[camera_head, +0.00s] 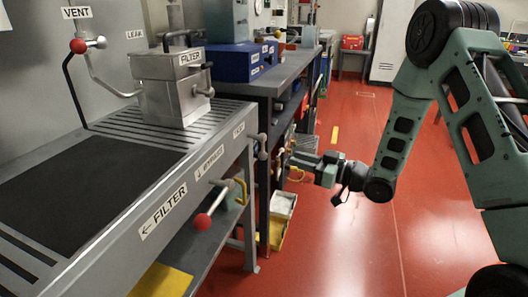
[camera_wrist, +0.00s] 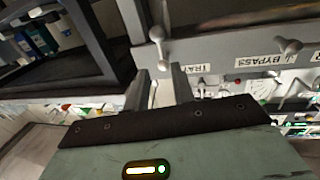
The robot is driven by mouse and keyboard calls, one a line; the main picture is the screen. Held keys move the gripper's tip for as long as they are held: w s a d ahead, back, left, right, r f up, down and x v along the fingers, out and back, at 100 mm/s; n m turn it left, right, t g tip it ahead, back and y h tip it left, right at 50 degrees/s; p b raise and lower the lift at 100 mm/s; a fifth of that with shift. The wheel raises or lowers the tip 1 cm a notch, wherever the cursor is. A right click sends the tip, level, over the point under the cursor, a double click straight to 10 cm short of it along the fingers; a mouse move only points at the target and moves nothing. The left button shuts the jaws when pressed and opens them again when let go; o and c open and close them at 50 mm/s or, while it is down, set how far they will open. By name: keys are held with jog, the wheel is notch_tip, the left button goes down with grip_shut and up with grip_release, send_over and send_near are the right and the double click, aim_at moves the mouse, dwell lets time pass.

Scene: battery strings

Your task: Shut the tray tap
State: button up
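The tray tap (camera_head: 261,148) is a small grey lever on the right end of the grey bench front, beside a label that reads TRAY (camera_head: 238,130). In the wrist view the tray tap (camera_wrist: 158,45) hangs from the bench edge just beyond my fingertips, roughly in line with the gap between them. My gripper (camera_wrist: 160,78) is open, with its two fingers apart and nothing seen between them. In the head view my gripper (camera_head: 293,158) is to the right of the tap, pointing left towards it. I cannot tell whether the fingers touch the tap.
A bypass label (camera_head: 209,161) and a red-knobbed lever (camera_head: 205,220) are further along the bench front. A filter box (camera_head: 175,88) stands on the slotted bench top. A second bench (camera_head: 262,88) with blue boxes stands behind. The red floor (camera_head: 340,240) to the right is clear.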

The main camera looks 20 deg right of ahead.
aim_at(263, 151)
jog(key=b+x, duration=0.1)
jog(key=x, duration=1.1)
jog(key=shift+a, duration=0.15)
grip_shut()
